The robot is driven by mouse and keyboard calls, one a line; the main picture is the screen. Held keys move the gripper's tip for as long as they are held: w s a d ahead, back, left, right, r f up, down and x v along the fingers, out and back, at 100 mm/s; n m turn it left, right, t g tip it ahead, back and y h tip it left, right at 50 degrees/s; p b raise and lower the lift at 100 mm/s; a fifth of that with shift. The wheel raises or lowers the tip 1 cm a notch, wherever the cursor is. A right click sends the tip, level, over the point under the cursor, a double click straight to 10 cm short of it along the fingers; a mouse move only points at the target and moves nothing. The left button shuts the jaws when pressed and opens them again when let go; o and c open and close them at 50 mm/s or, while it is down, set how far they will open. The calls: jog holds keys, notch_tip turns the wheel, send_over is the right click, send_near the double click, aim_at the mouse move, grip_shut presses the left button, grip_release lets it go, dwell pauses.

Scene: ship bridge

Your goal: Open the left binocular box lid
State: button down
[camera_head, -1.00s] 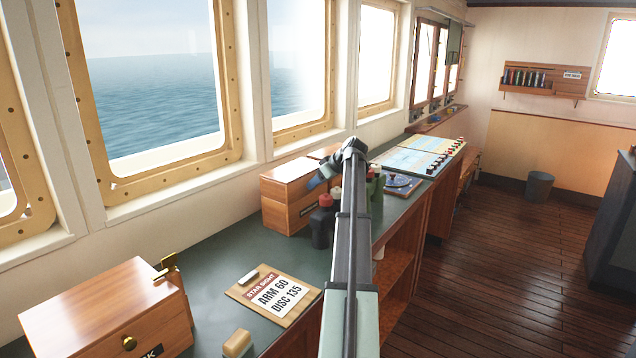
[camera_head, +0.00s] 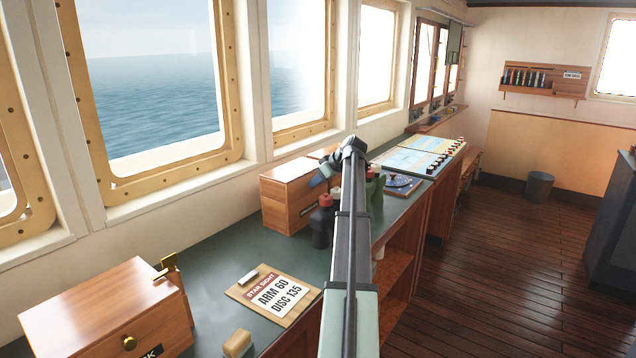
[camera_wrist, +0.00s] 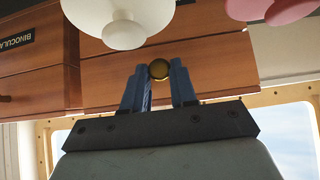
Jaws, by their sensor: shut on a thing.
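A wooden box (camera_head: 288,200) with a dark label stands on the green counter beneath the windows in the head view. Its lid looks shut. My gripper (camera_head: 322,178) is at the near right side of this box, partly hidden by my arm. In the wrist view, my gripper's blue fingers (camera_wrist: 160,82) stand on both sides of a round brass knob (camera_wrist: 159,70) and are shut on it. The knob is on a wooden front (camera_wrist: 215,72). A second wooden box (camera_wrist: 35,75) with a label starting "BINOCULA" is beside it at the left of the wrist view.
Dark and green bottles (camera_head: 321,225) stand close to my arm. A white rounded object (camera_wrist: 120,20) and a pink one (camera_wrist: 270,8) are near my gripper in the wrist view. A sign board (camera_head: 273,294) and another knobbed box (camera_head: 100,310) are on the near counter.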

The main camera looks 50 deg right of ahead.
aim_at(262, 142)
jog(key=shift+g, duration=0.7)
jog(key=w+r, duration=0.1)
jog(key=r, duration=0.1)
jog(key=w+r, duration=0.3)
jog(key=r, duration=0.2)
jog(key=shift+w+d, duration=0.1)
jog(key=shift+w, duration=0.15)
jog(key=shift+g, duration=0.7)
jog(key=w+r, duration=0.1)
jog(key=w, duration=0.1)
jog(key=w+r, duration=0.1)
jog(key=w, duration=0.1)
jog(key=w+r, duration=0.2)
jog(key=w, duration=1.4)
jog(key=shift+w+f, duration=0.1)
jog(key=shift+w, duration=0.3)
jog(key=shift+w+f+g, duration=0.25)
jog(key=shift+w+g, duration=0.25)
jog(key=shift+g, duration=0.1)
jog(key=shift+w+a+f, duration=0.2)
jog(key=shift+f, duration=0.05)
jog(key=shift+f, duration=0.1)
